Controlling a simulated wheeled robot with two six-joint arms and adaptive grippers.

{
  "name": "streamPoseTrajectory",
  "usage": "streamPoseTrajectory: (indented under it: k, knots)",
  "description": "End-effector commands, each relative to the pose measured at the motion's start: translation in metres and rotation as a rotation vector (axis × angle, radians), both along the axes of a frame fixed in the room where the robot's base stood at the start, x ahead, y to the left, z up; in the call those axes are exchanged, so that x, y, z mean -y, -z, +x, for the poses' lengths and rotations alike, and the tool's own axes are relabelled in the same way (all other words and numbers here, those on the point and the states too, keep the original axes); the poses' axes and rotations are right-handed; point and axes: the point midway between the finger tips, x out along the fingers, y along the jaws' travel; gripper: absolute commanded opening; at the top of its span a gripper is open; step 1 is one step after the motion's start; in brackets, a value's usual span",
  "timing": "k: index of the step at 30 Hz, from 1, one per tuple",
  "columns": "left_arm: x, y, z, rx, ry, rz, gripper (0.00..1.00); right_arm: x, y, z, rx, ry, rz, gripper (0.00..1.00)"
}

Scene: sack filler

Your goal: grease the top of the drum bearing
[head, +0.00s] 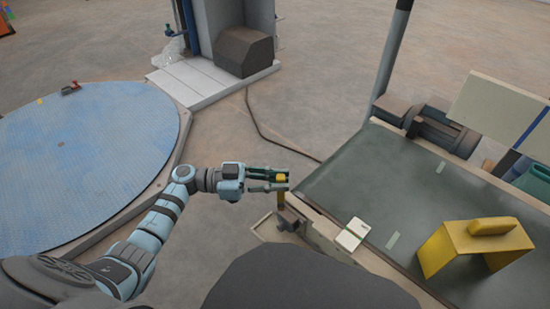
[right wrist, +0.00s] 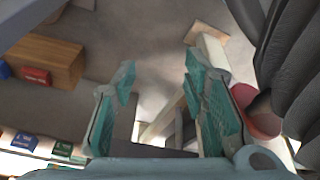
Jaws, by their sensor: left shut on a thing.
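My left gripper (head: 268,179) is at the near left corner of the conveyor (head: 385,180). I cannot make out the drum bearing for certain. My right gripper (right wrist: 160,70) shows in the right wrist view, with its teal fingers apart and nothing between them.
A yellow guard with a handle (head: 462,243) and a small white box (head: 352,234) are on the conveyor's near side. A post (head: 393,50) and a motor (head: 432,128) stand at its far side. A blue round platform (head: 75,150) lies left. A cable (head: 262,132) crosses open floor.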

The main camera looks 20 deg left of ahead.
Motion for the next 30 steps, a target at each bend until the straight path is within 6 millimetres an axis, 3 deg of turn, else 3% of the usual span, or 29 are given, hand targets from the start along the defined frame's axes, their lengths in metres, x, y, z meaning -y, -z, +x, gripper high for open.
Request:
streamPoseTrajectory:
  k: [5,21,30]
  knots:
    - [-0.017,0.001,0.000,0.001,-0.004,0.001,0.00,-0.001,-0.006,0.002,-0.006,-0.007,-0.002,0.40]
    - [-0.022,-0.016,-0.001,0.001,-0.019,0.001,0.00,0.005,0.033,-0.023,0.026,0.040,0.008,0.40]
    - [-0.024,-0.030,-0.001,0.001,-0.023,0.001,0.00,0.014,0.037,-0.045,0.002,0.034,-0.009,0.40]
